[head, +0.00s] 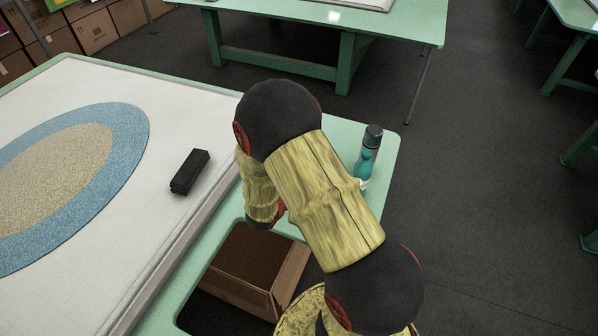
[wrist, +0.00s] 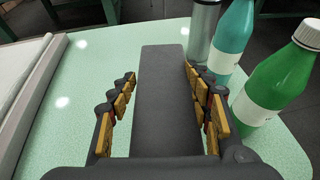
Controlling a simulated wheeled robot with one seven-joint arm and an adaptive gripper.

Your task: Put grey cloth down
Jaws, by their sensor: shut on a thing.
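In the wrist view my gripper (wrist: 160,88) is shut on a dark grey, flat, slab-like piece, which I take to be the folded grey cloth (wrist: 165,110). The cloth stretches forward between the yellow-padded fingers and past their tips. It is over the pale green tabletop (wrist: 95,70); whether it touches the top cannot be told. In the head view my arm hides the gripper and the cloth.
A green bottle (wrist: 275,88), a teal bottle (wrist: 233,40) and a grey flask (wrist: 201,32) stand close on the right. A black block (head: 189,172) lies on the white frame surface beside the round rug. A cardboard box (head: 245,290) sits in the table opening.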

